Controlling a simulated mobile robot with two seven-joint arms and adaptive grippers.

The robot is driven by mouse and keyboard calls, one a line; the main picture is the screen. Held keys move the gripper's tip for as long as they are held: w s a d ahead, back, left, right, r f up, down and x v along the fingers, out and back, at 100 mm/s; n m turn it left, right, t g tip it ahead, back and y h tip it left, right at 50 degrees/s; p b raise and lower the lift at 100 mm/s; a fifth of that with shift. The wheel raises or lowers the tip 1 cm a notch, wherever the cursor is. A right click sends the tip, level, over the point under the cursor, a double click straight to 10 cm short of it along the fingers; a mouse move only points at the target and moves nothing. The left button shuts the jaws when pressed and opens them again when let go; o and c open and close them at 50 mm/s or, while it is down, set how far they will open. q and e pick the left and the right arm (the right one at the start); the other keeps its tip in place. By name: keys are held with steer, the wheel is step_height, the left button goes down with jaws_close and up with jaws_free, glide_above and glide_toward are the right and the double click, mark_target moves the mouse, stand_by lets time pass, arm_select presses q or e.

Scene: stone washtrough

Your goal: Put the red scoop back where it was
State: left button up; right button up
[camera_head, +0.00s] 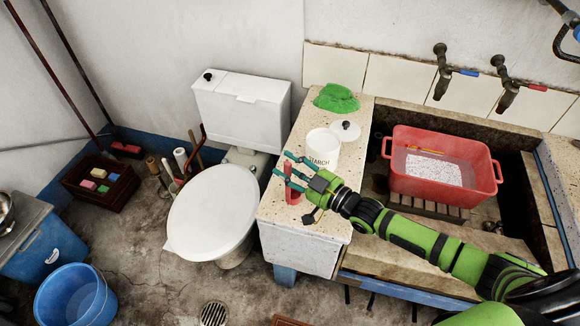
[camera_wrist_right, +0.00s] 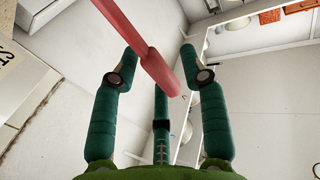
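The red scoop (camera_head: 292,192) shows partly in the head view, over the front of the speckled stone counter (camera_head: 310,225), just in front of the white starch tin (camera_head: 322,148). I cannot tell whether it touches the counter. My right gripper (camera_head: 291,172) is around it with its green fingers spread. In the right wrist view the scoop's long red handle (camera_wrist_right: 150,62) runs between the open fingers (camera_wrist_right: 158,60) and covers the tip of the middle one. The two side fingers look apart from it. The tin's inside is hard to make out. My left gripper is not in view.
A white lid (camera_head: 345,130) and a green cloth (camera_head: 336,98) lie behind the tin. The toilet (camera_head: 213,215) stands left of the counter. A red basin (camera_head: 441,180) sits in the trough at right, beyond my right arm. Two taps are on the wall.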

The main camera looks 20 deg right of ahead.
steer(key=shift+r, duration=0.1)
steer(key=shift+r, duration=0.2)
steer(key=b+v, duration=0.1)
steer(key=v, duration=1.1)
steer(key=shift+f, duration=0.1)
